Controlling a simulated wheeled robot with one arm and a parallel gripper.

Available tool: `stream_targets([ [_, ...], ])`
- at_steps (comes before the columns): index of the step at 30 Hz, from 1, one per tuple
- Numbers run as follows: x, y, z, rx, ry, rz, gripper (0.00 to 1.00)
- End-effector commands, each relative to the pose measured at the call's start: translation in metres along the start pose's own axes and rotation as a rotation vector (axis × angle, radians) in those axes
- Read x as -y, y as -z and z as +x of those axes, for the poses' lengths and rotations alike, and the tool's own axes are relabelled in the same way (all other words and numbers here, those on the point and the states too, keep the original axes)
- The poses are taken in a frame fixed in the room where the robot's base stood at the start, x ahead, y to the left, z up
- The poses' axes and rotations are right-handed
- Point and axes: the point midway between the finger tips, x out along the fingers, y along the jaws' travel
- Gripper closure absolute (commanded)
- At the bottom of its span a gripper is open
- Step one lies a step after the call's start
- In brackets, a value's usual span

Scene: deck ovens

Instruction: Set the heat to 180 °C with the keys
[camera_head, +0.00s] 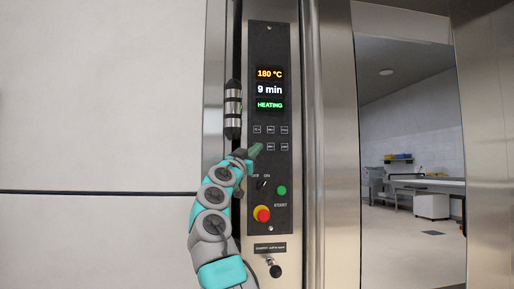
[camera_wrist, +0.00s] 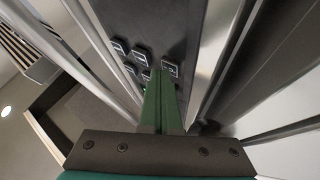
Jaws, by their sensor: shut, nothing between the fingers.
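The control panel (camera_head: 270,190) is a dark upright strip. Its displays read 180 °C (camera_head: 269,73), 9 min (camera_head: 269,89) and HEATING (camera_head: 269,105). Below them are two rows of small square keys (camera_head: 270,129), which also show in the wrist view (camera_wrist: 118,47). My gripper (camera_head: 257,147) is shut and empty, with its green fingertips at the lower left of the key field. In the wrist view the closed fingers (camera_wrist: 162,85) point at the panel close to the keys. The fingers hide part of the key area, and I cannot tell whether they touch a key.
Below the keys are a rotary switch (camera_head: 263,184), a green button (camera_head: 282,190) and a red emergency knob (camera_head: 262,214). A black and steel handle (camera_head: 233,110) stands left of the panel. A steel door frame (camera_head: 337,150) is at its right.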

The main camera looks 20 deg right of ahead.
Motion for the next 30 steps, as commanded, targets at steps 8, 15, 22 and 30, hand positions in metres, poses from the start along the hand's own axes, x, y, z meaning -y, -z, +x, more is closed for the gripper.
stream_targets([
  [8, 0.000, -0.001, -0.001, 0.000, 0.000, 0.000, 1.00],
  [15, -0.005, 0.003, -0.007, -0.002, 0.000, 0.001, 1.00],
  [22, -0.008, 0.008, -0.013, -0.001, 0.001, 0.001, 1.00],
  [30, -0.008, 0.008, -0.012, -0.001, 0.000, 0.000, 1.00],
])
